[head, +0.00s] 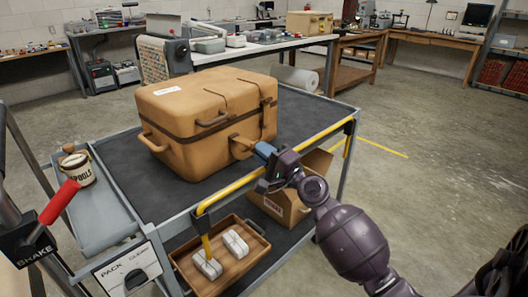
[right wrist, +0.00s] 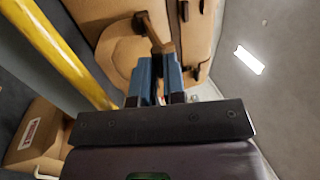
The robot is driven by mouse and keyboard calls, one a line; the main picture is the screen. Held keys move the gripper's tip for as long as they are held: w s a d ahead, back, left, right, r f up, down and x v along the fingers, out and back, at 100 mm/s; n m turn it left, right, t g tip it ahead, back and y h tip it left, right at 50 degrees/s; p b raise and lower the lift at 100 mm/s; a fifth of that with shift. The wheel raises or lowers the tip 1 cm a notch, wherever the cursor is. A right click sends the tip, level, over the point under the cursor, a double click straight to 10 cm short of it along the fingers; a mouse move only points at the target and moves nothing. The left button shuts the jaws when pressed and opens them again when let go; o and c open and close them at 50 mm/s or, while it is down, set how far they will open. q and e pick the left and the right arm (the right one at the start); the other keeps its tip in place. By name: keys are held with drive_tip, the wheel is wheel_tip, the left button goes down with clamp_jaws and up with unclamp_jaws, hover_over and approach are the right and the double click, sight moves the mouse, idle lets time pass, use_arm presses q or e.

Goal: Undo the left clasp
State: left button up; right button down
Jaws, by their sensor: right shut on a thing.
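A tan case (head: 205,110) with a dark band around it stands closed on the cart. My right gripper (head: 263,150) is at the case's right-hand face, near its lower middle. In the right wrist view its blue fingers (right wrist: 160,78) are closed around the end of a brown clasp lever (right wrist: 158,38), which looks like the left clasp. The lever sticks out from the case wall (right wrist: 120,50). The fingers hide its tip. Another dark clasp (head: 268,103) shows farther along the same face. My left gripper is not in view.
The cart (head: 300,112) has a yellow rail (head: 285,155) close beside my right gripper. A brake lever (head: 60,202) and a spools tin (head: 77,168) are at left. A wooden tray (head: 187,262) and an open carton (head: 285,205) sit below. The floor at right is clear.

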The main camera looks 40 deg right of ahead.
drive_tip(key=c, duration=1.5)
unclamp_jaws()
drive_tip(key=shift+w+a+f, duration=0.15)
drive_tip(key=shift+f, duration=0.75)
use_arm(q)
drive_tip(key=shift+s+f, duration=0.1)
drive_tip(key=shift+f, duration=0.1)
use_arm(e)
drive_tip(key=shift+o, duration=0.2)
drive_tip(key=shift+r, duration=0.1)
use_arm(q)
drive_tip(key=b, duration=0.1)
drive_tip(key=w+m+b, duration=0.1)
drive_tip(key=b, duration=0.1)
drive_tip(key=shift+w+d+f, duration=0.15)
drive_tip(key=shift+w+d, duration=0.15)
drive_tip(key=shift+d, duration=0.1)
use_arm(e)
drive_tip(key=r+v, duration=0.1)
drive_tip(key=v, duration=0.9)
drive_tip(key=shift+s, duration=0.5)
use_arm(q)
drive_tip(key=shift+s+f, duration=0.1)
use_arm(e)
drive_tip(key=shift+f, duration=0.15)
